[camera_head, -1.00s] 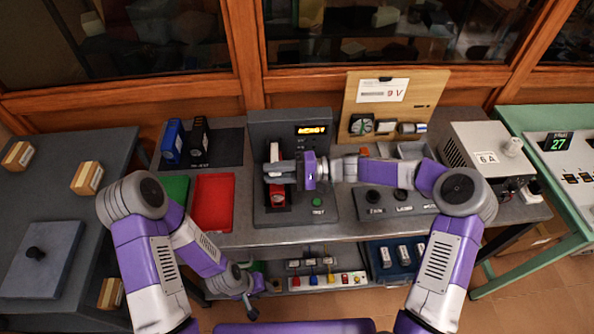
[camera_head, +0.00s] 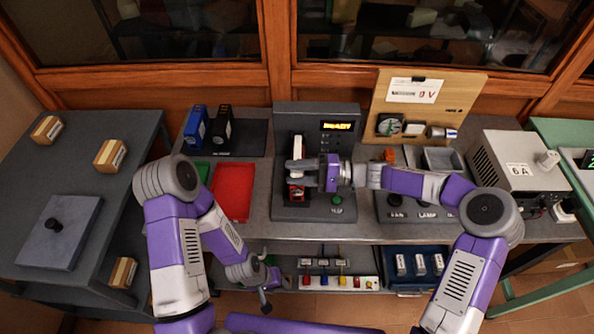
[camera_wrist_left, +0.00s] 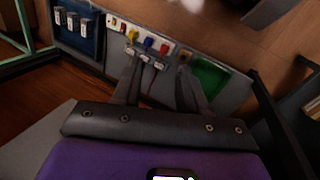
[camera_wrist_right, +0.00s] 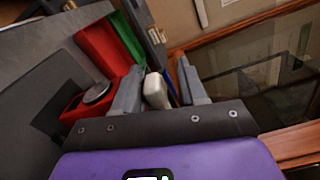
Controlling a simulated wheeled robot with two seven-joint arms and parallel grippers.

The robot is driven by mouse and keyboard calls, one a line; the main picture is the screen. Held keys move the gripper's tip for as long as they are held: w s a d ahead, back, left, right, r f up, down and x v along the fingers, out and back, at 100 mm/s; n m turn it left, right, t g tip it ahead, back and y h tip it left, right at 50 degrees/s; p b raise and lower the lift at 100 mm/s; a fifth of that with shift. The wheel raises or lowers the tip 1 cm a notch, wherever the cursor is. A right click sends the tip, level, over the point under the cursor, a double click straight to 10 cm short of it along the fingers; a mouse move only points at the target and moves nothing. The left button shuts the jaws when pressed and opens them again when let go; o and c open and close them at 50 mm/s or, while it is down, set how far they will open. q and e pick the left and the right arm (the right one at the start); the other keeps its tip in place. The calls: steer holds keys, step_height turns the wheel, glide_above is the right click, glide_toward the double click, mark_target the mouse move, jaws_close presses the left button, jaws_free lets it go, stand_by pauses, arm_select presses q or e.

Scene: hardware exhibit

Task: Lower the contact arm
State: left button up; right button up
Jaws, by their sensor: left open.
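The grey tester (camera_head: 346,170) stands mid-bench with a lit display. Its contact arm has a white part (camera_head: 299,146) and a red part (camera_head: 297,190), partly hidden by my right gripper (camera_head: 293,172). In the right wrist view, the white handle (camera_wrist_right: 155,91) stands between the parted fingers of my right gripper (camera_wrist_right: 160,88), with a gap visible on the right side; contact cannot be told. A red piece with a grey disc (camera_wrist_right: 97,92) lies beyond the left finger. My left gripper (camera_head: 266,300) is open and empty, low in front of the bench's lower shelf.
A red tray (camera_head: 233,192) and blue and black boxes (camera_head: 196,127) are left of the tester. A wooden board (camera_head: 450,92) and a 6 A supply (camera_head: 505,160) are to the right. The lower shelf holds coloured parts (camera_head: 345,283) and a blue tray (camera_head: 418,280).

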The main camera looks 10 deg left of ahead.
steer(key=shift+o, duration=0.3)
steer(key=shift+r, duration=0.1)
steer(key=shift+d, duration=0.25)
steer(key=d+p, duration=0.1)
steer(key=d, duration=0.6)
steer(key=shift+w, duration=0.3)
